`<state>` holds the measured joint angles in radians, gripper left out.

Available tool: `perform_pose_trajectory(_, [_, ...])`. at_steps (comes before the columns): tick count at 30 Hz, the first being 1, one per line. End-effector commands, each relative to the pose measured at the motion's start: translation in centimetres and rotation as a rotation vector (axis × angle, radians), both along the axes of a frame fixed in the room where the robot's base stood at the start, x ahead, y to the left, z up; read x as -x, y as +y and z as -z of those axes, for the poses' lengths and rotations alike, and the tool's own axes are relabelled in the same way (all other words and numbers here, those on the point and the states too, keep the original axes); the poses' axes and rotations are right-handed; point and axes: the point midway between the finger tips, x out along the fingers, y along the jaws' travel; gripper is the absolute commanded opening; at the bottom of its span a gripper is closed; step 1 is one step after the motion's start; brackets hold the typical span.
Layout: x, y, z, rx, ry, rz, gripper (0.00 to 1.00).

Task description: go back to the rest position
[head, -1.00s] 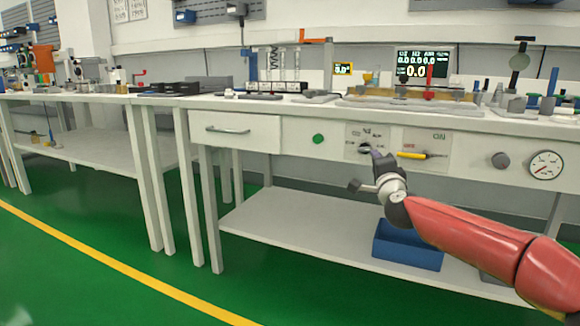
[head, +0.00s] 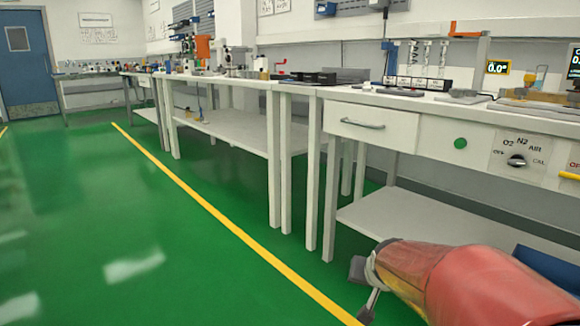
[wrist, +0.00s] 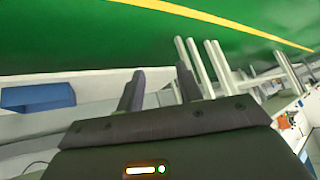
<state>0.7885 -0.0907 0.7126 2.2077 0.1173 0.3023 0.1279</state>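My red arm reaches in from the lower right of the head view, and my gripper (head: 367,292) is low in front of the bench, over the green floor. In the wrist view the two dark fingers of my gripper (wrist: 160,88) stand apart with nothing between them. The gripper is open and empty. In the head view the fingers are small and partly cut off by the lower edge.
The white workbench (head: 400,127) with a drawer, a green button (head: 460,143) and a selector knob (head: 516,161) stands to the right. A blue bin (wrist: 38,97) is on its lower shelf. Green floor (head: 110,230) is clear at left, beyond a yellow line (head: 235,232).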

Motion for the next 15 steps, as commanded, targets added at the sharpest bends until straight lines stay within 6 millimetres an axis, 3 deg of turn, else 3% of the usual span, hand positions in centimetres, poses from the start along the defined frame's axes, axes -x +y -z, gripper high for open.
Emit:
perform_pose_trajectory(1, [2.3,1.1,-0.8,0.054,0.027,-0.031,0.36])
perform_pose_trajectory(6, [10.4,2.4,-2.6,0.148,0.113,-0.095,0.36])
perform_pose_trajectory(9, [14.2,2.6,-3.2,0.159,0.143,-0.126,0.36])
perform_pose_trajectory(15, [19.9,2.6,-3.5,0.138,0.181,-0.189,0.36])
